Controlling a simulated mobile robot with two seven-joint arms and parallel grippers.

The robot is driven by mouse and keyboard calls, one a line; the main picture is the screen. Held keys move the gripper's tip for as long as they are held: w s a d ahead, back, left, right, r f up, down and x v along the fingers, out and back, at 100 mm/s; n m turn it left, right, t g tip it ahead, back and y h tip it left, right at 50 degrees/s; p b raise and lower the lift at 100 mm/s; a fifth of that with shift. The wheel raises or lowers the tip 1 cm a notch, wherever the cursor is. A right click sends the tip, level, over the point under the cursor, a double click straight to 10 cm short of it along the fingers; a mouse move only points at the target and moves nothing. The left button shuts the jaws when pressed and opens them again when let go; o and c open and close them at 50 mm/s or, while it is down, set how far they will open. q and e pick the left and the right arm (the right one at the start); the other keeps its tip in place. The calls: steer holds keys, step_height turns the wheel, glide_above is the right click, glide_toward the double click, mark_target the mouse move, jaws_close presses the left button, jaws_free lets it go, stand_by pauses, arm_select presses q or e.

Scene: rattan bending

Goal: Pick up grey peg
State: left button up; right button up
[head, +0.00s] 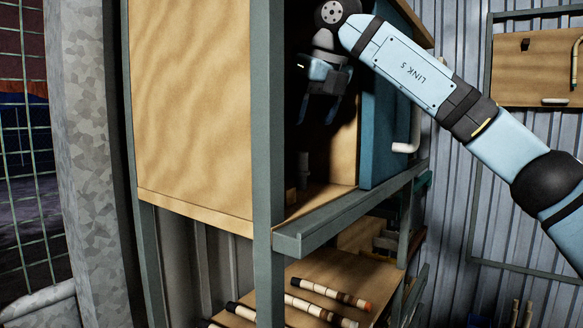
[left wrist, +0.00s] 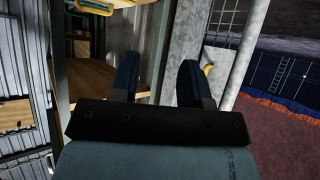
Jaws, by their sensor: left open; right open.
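A dark upright shape that looks like the grey peg (head: 303,168) stands in the shadowed cabinet in the head view; its outline is dim. My right gripper (head: 322,108) is inside the cabinet opening, above the peg and slightly right of it in the picture. Its fingers point down, apart and empty. My left gripper (left wrist: 160,78) shows only in the left wrist view. Its two dark fingers are spread with nothing between them.
The cabinet has a wooden side panel (head: 195,90), a grey front post (head: 269,130) and an open blue door (head: 381,125) with a pale handle (head: 408,138). Several banded rattan rods (head: 322,291) lie on the lower shelf. A metal column (head: 88,150) stands left.

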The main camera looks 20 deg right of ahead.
mark_target(298, 166)
steer(key=x, duration=0.1)
steer(key=p+x, duration=0.1)
steer(key=x, duration=0.1)
steer(key=s+x, duration=0.1)
steer(key=x, duration=0.1)
steer(key=shift+f+p, duration=0.2)
steer(key=shift+p, duration=0.1)
steer(key=shift+w+f, duration=0.3)
steer(key=p+x, duration=0.2)
steer(key=x, duration=0.2)
steer(key=shift+s+a, duration=0.1)
steer(key=shift+s, duration=0.1)
steer(key=shift+w+f, duration=0.3)
steer(key=shift+f, duration=0.1)
steer(key=shift+s+r, duration=0.1)
steer(key=shift+s, duration=0.05)
steer(key=c, duration=0.9)
arm_select(q)
steer(key=r, duration=0.1)
steer(key=s+r, duration=0.1)
steer(key=r, duration=0.1)
steer(key=shift+s+a+r+n, duration=0.1)
steer(key=shift+s+a+n, duration=0.1)
steer(key=shift+n, duration=0.1)
arm_select(e)
steer(key=shift+c, duration=0.2)
